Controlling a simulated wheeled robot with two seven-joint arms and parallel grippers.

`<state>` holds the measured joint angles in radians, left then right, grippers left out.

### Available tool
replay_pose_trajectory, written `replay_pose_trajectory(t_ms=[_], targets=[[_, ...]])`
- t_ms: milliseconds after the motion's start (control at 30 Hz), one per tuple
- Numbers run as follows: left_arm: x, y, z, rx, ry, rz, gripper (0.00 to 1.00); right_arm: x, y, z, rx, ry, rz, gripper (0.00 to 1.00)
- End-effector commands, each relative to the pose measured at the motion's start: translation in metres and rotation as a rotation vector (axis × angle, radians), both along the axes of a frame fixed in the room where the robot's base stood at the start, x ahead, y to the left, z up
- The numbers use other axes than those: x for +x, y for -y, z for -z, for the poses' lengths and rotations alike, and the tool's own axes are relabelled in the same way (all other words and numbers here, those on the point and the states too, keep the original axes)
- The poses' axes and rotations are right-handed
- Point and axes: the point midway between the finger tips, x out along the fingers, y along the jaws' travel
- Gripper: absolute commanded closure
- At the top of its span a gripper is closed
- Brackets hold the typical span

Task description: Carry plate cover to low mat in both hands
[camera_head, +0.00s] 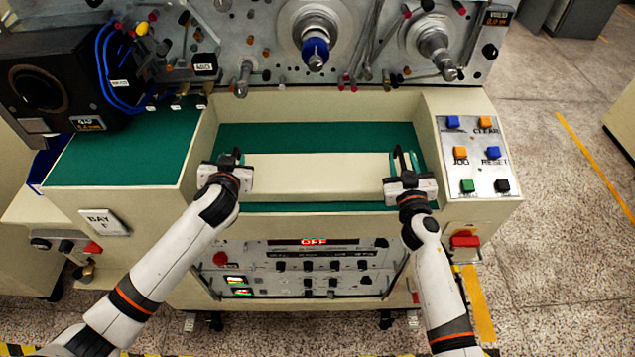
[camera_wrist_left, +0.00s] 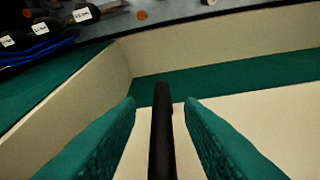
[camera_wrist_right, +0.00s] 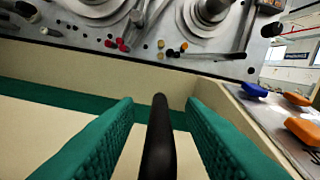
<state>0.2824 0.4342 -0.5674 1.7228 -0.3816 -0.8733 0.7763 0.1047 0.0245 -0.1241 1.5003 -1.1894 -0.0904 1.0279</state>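The plate cover (camera_head: 318,178) is a long cream panel with a dark handle at each end. It lies lengthwise across the green-lined recess in the machine's front; I cannot tell if it touches the green floor. My left gripper (camera_head: 230,160) is at its left end, with green-padded fingers apart on either side of the left handle (camera_wrist_left: 162,130). My right gripper (camera_head: 403,160) is likewise around the right handle (camera_wrist_right: 158,135). Gaps show between pads and handle in both wrist views. Green mat (camera_head: 300,135) shows behind the cover, with a thin strip in front.
A higher green surface (camera_head: 130,155) lies left of the recess, beside a black box (camera_head: 60,85). A sloped button panel (camera_head: 475,155) stands to the right. Spindles (camera_head: 315,50) project from the panel behind. Cream walls (camera_head: 310,103) bound the recess.

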Motion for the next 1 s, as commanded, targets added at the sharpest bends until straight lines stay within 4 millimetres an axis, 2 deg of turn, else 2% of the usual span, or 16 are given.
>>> replay_pose_trajectory(t_ms=[300,500,667,767,1000], targets=[[-0.063,0.008,-0.025,0.000,0.000,0.001,0.66,0.000,-0.001,0.000,0.001,0.001,-0.001,0.64],[-0.090,0.010,-0.036,0.001,-0.002,-0.002,0.66,0.000,-0.001,0.000,0.001,0.001,-0.001,0.64],[-0.097,0.011,-0.040,0.001,0.000,-0.003,0.66,-0.004,0.000,0.000,0.001,0.000,-0.001,0.64],[-0.097,0.011,-0.040,0.001,0.000,-0.003,0.66,-0.015,0.000,0.001,0.001,-0.001,-0.001,0.64],[-0.097,0.011,-0.040,0.001,0.000,-0.003,0.66,-0.066,0.002,0.001,0.005,-0.003,0.000,0.64]])
